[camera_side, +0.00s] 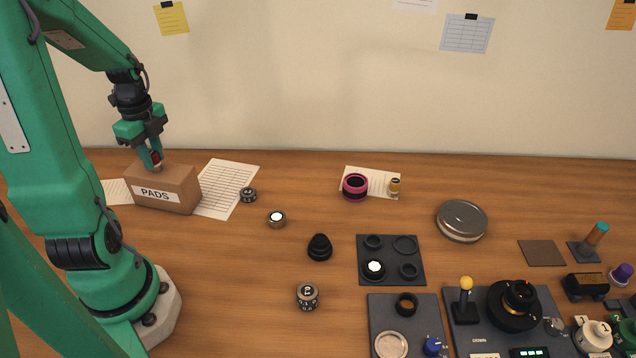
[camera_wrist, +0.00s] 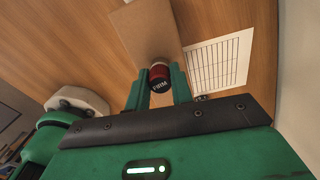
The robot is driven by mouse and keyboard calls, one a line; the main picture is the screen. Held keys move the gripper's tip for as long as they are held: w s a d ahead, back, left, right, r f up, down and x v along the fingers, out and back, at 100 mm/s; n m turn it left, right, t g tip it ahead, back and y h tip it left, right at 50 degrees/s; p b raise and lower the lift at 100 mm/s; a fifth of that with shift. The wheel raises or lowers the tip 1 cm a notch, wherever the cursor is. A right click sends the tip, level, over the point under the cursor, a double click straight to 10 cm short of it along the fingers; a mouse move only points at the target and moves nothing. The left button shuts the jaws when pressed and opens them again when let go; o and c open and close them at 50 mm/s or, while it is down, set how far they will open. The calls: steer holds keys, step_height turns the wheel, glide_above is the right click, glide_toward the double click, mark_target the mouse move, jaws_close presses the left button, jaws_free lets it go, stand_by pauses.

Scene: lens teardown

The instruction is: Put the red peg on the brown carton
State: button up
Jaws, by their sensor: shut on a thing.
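The brown carton (camera_side: 163,189), labelled PADS, stands on the table at the left in the side view. Its top also shows in the wrist view (camera_wrist: 146,32). My gripper (camera_side: 152,160) is over the carton's top, pointing down. It is shut on the red peg (camera_wrist: 159,78), whose dark end reads FIRM in the wrist view. In the side view only a little of the peg (camera_side: 156,158) shows between the fingers. The peg's lower end is at or just above the carton's top; I cannot tell whether it touches.
A lined sheet (camera_side: 227,187) lies right of the carton, with a small dark dial (camera_side: 248,195) at its edge. A magenta ring (camera_side: 355,187) and a grey tray (camera_side: 391,260) with lens parts lie further right. The wall rises behind the table.

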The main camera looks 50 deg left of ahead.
mark_target(152, 153)
steer(key=o, duration=0.9)
steer(key=shift+o, duration=0.2)
steer(key=shift+r, duration=0.1)
step_height(152, 153, up, 12)
steer(key=shift+d, duration=0.1)
stand_by(0.4)
steer(key=w+d+n+t, duration=0.2)
steer(key=d+n, duration=0.4)
steer(key=d, duration=0.6)
steer(key=w+d+r+n+t, duration=0.1)
steer(key=d+n+t, duration=0.2)
steer(key=d, duration=0.9)
steer(key=shift+w+d+n+t, duration=0.15)
steer(key=shift+w+n+t, duration=0.2)
steer(key=shift+n, duration=1.45)
